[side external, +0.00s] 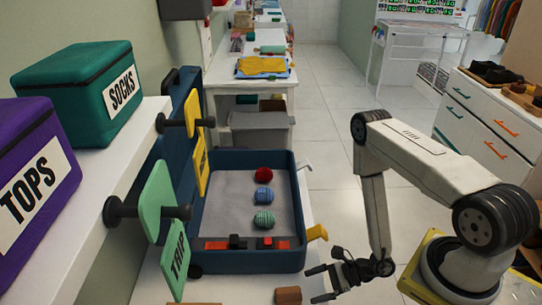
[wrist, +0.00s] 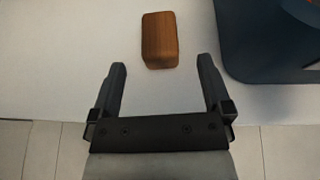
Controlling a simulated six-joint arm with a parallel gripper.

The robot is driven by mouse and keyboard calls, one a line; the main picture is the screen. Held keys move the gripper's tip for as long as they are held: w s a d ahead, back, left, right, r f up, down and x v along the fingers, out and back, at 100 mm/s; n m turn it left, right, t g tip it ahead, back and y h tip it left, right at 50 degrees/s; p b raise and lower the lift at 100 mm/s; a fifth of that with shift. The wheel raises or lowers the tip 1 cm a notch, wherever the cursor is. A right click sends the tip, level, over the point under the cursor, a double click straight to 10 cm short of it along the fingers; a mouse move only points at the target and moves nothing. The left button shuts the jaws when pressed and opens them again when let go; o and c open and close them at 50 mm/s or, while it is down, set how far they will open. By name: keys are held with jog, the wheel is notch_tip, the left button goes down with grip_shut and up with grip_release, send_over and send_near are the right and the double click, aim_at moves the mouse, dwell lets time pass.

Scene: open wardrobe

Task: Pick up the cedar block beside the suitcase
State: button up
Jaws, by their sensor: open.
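The cedar block (wrist: 160,40) is a small brown wooden block with rounded edges. It lies on the white surface, ahead of my open gripper (wrist: 164,82) in the wrist view and roughly in line with the gap between the fingers. In the side view the block (side external: 288,295) is at the bottom edge, partly cut off by the frame, to the left of my gripper (side external: 314,283). The fingers are apart with nothing between them. The open dark blue suitcase (side external: 255,262) stands just behind the block; its corner (wrist: 262,50) shows at the right in the wrist view, apart from the block.
The suitcase holds a red ball (side external: 264,172), two blue-green balls and red-black items along its near side. Boxes labelled SOCKS (side external: 80,85) and TOPS (side external: 38,190) stand on the left shelf. White surface around the block is clear.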

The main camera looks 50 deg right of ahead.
aim_at(291, 293)
jog(key=shift+w+a+f, duration=0.1)
jog(key=shift+f, duration=0.05)
jog(key=shift+x, duration=1.15)
jog(key=shift+x, duration=2.55)
jog(key=shift+a, duration=0.1)
jog(key=c, duration=1.3)
jog(key=shift+o, duration=0.2)
jog(key=shift+r, duration=5)
